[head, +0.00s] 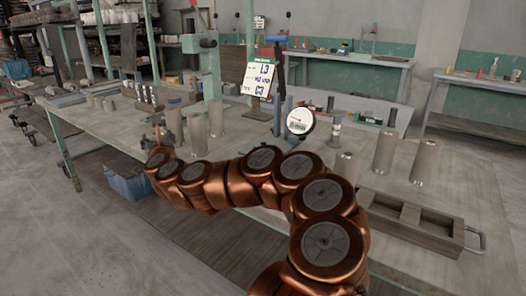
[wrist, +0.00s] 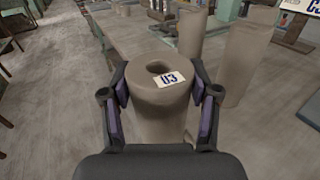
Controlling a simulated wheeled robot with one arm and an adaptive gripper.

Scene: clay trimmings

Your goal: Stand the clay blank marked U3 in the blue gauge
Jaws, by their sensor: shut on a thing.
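My gripper (wrist: 162,92) is shut around a grey-brown clay blank (wrist: 158,125) with a round hole in its top. A white label (wrist: 170,79) on top reads like U3 or 03; I cannot tell which. In the head view my gripper (head: 156,141) is at the front left of the workbench, and the held blank is mostly hidden there. Blue upright posts (head: 276,120) stand mid-bench near a white dial (head: 299,121). They may belong to the blue gauge, but its base is hidden behind my arm.
Several clay cylinders (head: 216,118) stand just right of my gripper. More cylinders (head: 384,152) stand at the right, behind a wooden tray (head: 412,222). A sign board (head: 258,75) and green press (head: 212,75) rise mid-bench. A blue crate (head: 128,184) sits below the bench.

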